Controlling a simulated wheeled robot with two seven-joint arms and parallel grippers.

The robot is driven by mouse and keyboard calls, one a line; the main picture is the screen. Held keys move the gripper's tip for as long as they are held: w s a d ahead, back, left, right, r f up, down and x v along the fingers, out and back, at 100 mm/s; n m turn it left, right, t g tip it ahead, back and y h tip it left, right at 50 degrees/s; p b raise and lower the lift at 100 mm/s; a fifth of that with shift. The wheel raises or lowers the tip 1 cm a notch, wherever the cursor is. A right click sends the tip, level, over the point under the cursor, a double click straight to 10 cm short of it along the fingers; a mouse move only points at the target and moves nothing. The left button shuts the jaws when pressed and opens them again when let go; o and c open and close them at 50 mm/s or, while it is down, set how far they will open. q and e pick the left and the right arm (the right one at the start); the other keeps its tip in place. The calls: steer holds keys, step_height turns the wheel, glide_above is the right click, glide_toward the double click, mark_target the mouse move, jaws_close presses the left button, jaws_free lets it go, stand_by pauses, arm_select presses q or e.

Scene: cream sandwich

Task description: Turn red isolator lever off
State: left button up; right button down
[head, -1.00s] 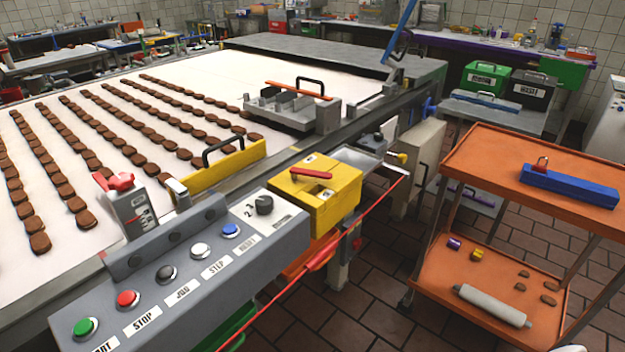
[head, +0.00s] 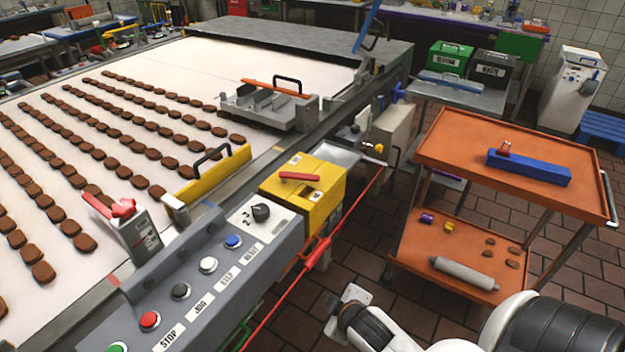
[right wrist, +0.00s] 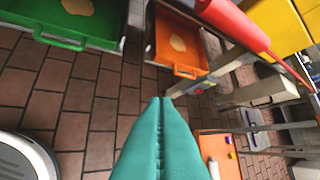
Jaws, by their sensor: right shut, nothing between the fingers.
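The red lever (head: 299,176) lies flat across the top of a yellow box (head: 322,207) at the far end of the grey button panel (head: 185,280). Part of a yellow housing (right wrist: 277,25) shows at the upper right of the right wrist view; the lever cannot be made out there. My right gripper (right wrist: 160,101), with teal fingers, is shut and empty, pointing over the floor and apart from the box. In the head view my right arm comes in at the lower right, and its fingertips cannot be made out. My left gripper is not in view.
A red pull cord (head: 318,250) runs along the panel's front, between my right arm and the box. An orange trolley (head: 455,140) stands at the right. A conveyor (head: 220,85) with rows of brown biscuits lies behind the panel. A grey unit with a red handle (head: 122,208) stands beside it.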

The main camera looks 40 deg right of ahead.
steer(key=w+d+r+n+t, duration=0.5)
steer(key=w+r, duration=0.2)
steer(key=r, duration=0.1)
steer(key=n+t+y, duration=0.2)
steer(key=n+t, duration=0.2)
steer(key=n, duration=0.3)
glide_toward(312, 199)
step_height(312, 199, up, 3)
steer(key=s+a, duration=0.2)
steer(key=w+p, duration=0.2)
steer(key=w, duration=0.8)
steer(key=shift+w+p, duration=0.35)
steer(key=shift+p, duration=0.05)
steer(key=shift+w+d+f, duration=0.1)
steer(key=shift+w+d, duration=0.6)
steer(key=shift+d, duration=0.25)
steer(key=shift+w+d+f+p, duration=0.1)
steer(key=shift+w+d+p, duration=0.25)
steer(key=shift+w+d, duration=0.15)
steer(key=shift+d, duration=0.15)
